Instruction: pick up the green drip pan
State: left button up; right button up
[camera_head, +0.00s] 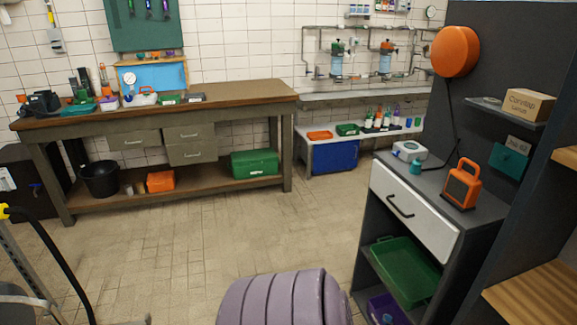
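A green tray with raised rims, which looks like the drip pan (405,271), lies on the open shelf under the white drawer of the dark cabinet at the right. It is tilted in the picture, and its right side runs close to the cabinet's side. Smaller green trays also show: one on the workbench at the left (80,108) and one on the low table at the back (347,129). Neither of my grippers is in view.
The dark cabinet (473,235) has a white drawer (411,210) above the pan and a purple bin (387,308) below it. A mauve ribbed object (285,299) stands in front at bottom centre. The tiled floor (215,235) between workbench and cabinet is clear.

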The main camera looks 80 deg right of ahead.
aim_at(411, 276)
jog(key=z, duration=3.75)
jog(key=i+j, duration=0.1)
jog(key=j, duration=0.15)
jog(key=i+j+z, duration=0.1)
jog(key=j, duration=0.2)
jog(key=i+j, duration=0.15)
jog(key=j+z, duration=0.05)
jog(key=j, duration=0.05)
